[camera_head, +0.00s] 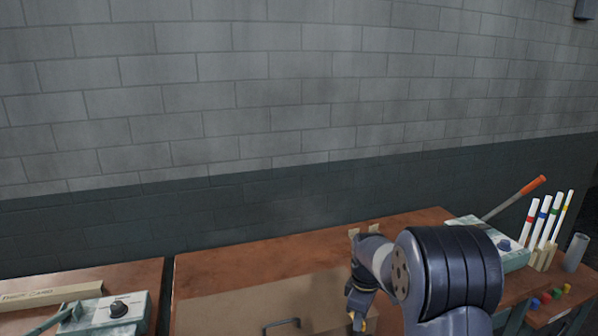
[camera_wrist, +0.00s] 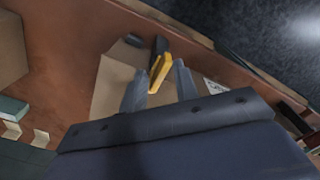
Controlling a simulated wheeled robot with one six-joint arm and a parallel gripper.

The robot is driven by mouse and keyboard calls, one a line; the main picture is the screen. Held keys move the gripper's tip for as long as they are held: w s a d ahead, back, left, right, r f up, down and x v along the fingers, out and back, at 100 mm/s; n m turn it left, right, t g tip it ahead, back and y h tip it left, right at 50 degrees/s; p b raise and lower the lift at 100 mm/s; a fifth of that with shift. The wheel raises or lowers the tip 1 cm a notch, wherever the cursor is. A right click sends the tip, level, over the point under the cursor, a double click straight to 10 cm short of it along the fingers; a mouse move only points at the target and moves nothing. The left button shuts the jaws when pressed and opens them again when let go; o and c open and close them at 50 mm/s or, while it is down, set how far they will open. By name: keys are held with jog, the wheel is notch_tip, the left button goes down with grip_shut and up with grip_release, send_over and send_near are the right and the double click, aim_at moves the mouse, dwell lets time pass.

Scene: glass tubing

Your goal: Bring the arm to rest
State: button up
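My gripper (camera_wrist: 160,72) shows in the wrist view with its two grey fingers apart. A yellow piece with a dark part beside it (camera_wrist: 159,66) shows between the fingers; I cannot tell whether it lies below them, and no clear contact shows. In the head view my arm bends down over the brown bench (camera_head: 240,251) at the lower right, and my gripper is mostly hidden, with a bit of yellow near the picture's bottom edge. A tan sheet (camera_wrist: 106,88) lies on the bench under the fingers.
A pale box with a dark knob (camera_head: 515,258) and an orange-ended lever (camera_head: 535,186) stand right of my arm. Several colour-banded white sticks (camera_head: 543,222) stand in a block beside them. A grey cylinder (camera_head: 575,252) stands at far right. Another knobbed box (camera_head: 117,312) sits at lower left.

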jog(key=shift+n, duration=1.2)
